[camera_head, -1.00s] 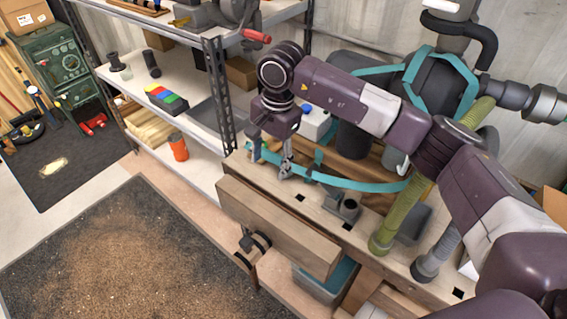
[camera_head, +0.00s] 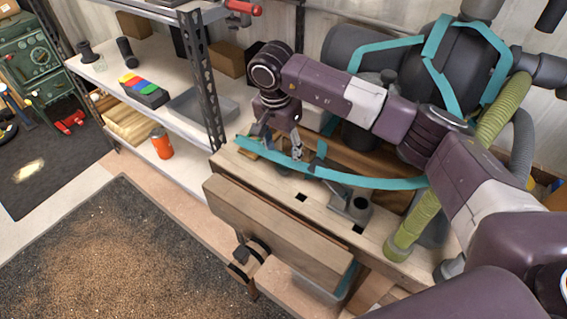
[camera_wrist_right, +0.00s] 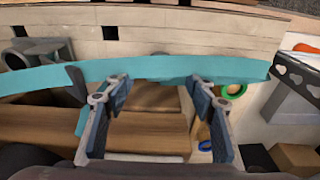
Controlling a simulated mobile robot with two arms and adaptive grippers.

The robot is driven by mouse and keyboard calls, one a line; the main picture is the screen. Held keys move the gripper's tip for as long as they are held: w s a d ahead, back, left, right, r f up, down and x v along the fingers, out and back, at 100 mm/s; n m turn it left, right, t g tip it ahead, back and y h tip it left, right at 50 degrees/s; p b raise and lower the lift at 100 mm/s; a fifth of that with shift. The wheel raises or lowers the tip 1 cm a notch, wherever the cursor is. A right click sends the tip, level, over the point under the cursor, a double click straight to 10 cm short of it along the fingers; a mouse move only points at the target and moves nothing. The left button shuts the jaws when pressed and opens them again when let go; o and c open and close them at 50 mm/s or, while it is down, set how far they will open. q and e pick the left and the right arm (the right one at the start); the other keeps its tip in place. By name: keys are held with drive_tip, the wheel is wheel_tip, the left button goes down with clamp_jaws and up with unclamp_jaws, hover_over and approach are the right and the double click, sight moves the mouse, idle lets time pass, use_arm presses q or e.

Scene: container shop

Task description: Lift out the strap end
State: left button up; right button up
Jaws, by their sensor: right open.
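The teal strap (camera_head: 365,181) runs in a long curve above the wooden workbench (camera_head: 275,183). Its free end (camera_head: 243,142) is at the left in the head view and at the right edge of the strap in the right wrist view (camera_wrist_right: 262,70). A dark loop (camera_wrist_right: 75,86) sits around the strap. My right gripper (camera_head: 281,147) is open above the bench, near the free end. In the right wrist view its two spread fingers (camera_wrist_right: 161,88) are next to the strap, which crosses past their tips. I cannot tell whether they touch it. My left gripper is out of view.
A grey fixture with a round hole (camera_head: 357,208) stands on the bench. Green and grey hoses and a large dark drum wrapped in teal strap (camera_head: 420,70) are at the right. A metal shelf (camera_head: 205,90) stands close at the left. A dark mat (camera_head: 95,250) covers the floor.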

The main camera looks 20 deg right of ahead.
sight(283, 157)
drive_tip(key=f, duration=0.4)
drive_tip(key=shift+w+d+p, duration=0.25)
drive_tip(key=shift+p, duration=0.1)
drive_tip(key=c, duration=1.3)
drive_tip(key=shift+r, duration=0.2)
